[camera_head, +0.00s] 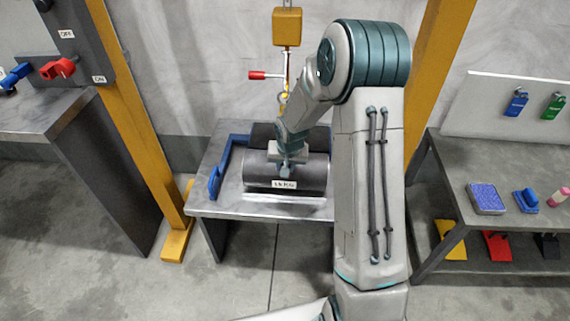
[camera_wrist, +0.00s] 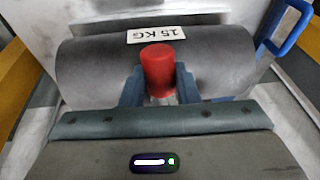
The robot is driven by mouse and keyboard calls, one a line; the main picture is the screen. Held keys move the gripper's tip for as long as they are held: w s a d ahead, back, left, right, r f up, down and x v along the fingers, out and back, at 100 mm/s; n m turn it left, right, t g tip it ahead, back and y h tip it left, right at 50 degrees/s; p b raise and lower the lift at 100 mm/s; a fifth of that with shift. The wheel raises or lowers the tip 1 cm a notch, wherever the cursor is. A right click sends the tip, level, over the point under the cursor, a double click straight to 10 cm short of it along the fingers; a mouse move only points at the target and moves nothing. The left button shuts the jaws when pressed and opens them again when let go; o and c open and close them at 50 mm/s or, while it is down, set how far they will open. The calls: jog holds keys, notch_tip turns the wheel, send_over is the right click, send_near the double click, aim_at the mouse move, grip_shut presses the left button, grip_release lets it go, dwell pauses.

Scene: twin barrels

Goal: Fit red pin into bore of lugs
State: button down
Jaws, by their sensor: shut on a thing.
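The red pin (camera_wrist: 160,70) is upright in the wrist view, its rounded red end toward the camera. My gripper (camera_wrist: 160,88) is shut on it, with one blue-grey finger on each side. My gripper also shows in the head view (camera_head: 287,172), low over a dark grey barrel (camera_head: 255,172). The barrel lies on its side and carries a "15 KG" label; it also fills the upper wrist view (camera_wrist: 95,70). The pin's far end, the lugs and their bore are hidden behind my gripper and arm, so I cannot tell whether the pin is in the bore.
The barrel lies on a grey metal table (camera_head: 208,195). A blue handle-like frame (camera_head: 216,180) stands at its left. A yellow hoist block (camera_head: 287,27) hangs above, with a red-ended lever (camera_head: 258,75) below it. Yellow posts (camera_head: 135,110) flank the table. A side bench (camera_head: 450,165) holds small items.

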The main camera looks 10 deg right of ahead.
jog(key=shift+s+d+f+m+g+p, duration=0.35)
jog(key=shift+g+p, duration=0.35)
jog(key=shift+p, duration=0.8)
dwell(0.3)
jog(key=shift+w+d+r, duration=0.1)
jog(key=shift+w+r, duration=0.05)
jog(key=shift+w, duration=0.4)
jog(key=c, duration=1.2)
grip_release()
jog(key=shift+o, duration=0.9)
jog(key=shift+w+d, duration=0.15)
jog(key=shift+d, duration=0.05)
jog(key=shift+a+r, duration=0.1)
jog(key=shift+a, duration=0.25)
notch_tip(320, 180, up, 14)
jog(key=s+p, duration=0.1)
jog(key=s, duration=0.1)
jog(key=shift+d+f, duration=0.2)
jog(key=shift+d, duration=0.15)
jog(key=shift+s, duration=0.1)
